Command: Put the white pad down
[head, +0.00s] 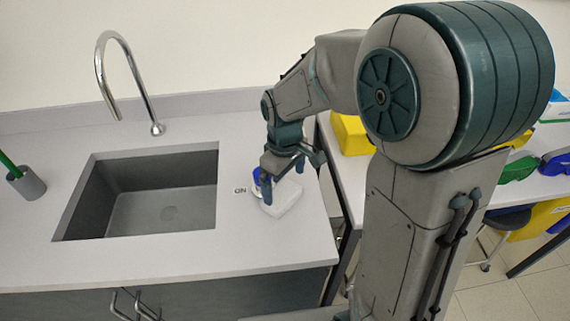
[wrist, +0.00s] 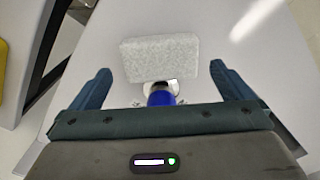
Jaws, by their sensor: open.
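The white pad (head: 283,197) lies on the light counter to the right of the sink. In the wrist view the pad (wrist: 160,59) is a pale speckled block, lying flat beyond the fingers.
The sink (head: 140,195) with a tall curved faucet (head: 122,75) is at the left. A grey cup (head: 27,183) with a green stick stands at the far left. The counter edge is close right of the pad. A second table holds a yellow box (head: 351,135).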

